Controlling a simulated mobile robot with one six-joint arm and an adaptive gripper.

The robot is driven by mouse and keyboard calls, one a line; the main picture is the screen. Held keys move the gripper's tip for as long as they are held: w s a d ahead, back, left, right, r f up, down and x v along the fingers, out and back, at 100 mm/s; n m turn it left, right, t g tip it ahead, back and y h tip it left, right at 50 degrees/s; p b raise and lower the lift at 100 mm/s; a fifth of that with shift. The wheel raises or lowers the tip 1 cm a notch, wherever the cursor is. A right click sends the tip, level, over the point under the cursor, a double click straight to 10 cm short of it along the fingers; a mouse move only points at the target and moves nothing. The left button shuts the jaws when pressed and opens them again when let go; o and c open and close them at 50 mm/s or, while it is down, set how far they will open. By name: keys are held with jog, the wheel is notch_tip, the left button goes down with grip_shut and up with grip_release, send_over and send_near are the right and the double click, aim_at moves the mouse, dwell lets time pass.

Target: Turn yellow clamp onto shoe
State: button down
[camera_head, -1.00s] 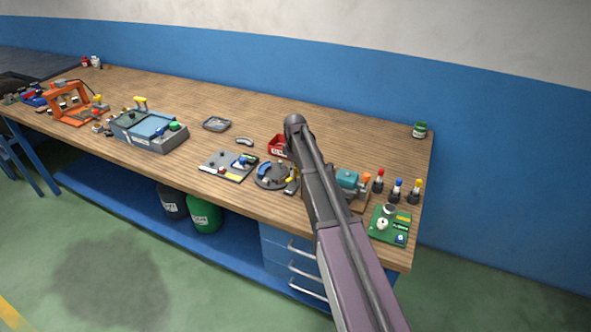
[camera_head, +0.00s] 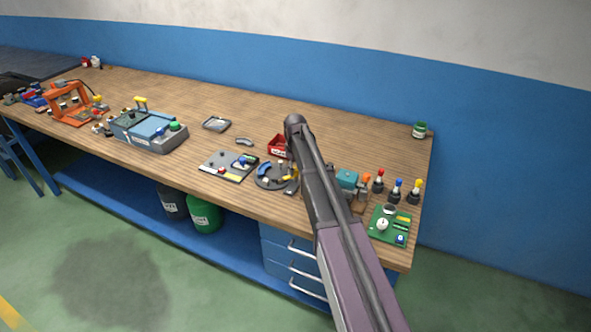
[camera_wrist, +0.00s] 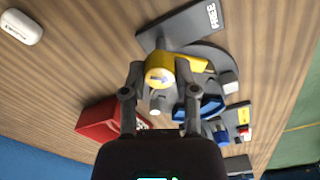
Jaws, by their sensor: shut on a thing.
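In the wrist view, my gripper (camera_wrist: 160,76) has its two fingers on either side of a yellow round knob with an arrow on its top. A yellow clamp bar (camera_wrist: 192,62) runs right from this knob over a dark grey round base (camera_wrist: 216,55). A blue curved shoe (camera_wrist: 208,106) and a light grey block (camera_wrist: 229,82) sit on or at this base. In the head view, the round base (camera_head: 268,183) shows with the blue shoe (camera_head: 264,170) on its left and the yellow clamp (camera_head: 294,173) at its right. My arm hides the gripper there.
A red bin (camera_wrist: 100,118) stands close to my left finger in the wrist view. A dark plate with white lettering (camera_wrist: 200,22) lies beyond the knob. A teal-topped device (camera_head: 347,179) and a green board (camera_head: 390,224) stand right of my arm.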

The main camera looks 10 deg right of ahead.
jog(key=m, duration=0.5)
jog(key=shift+m, duration=0.3)
jog(key=shift+d+m, duration=0.1)
jog(key=shift+m, duration=2.1)
jog(key=shift+c, duration=1.9)
grip_release()
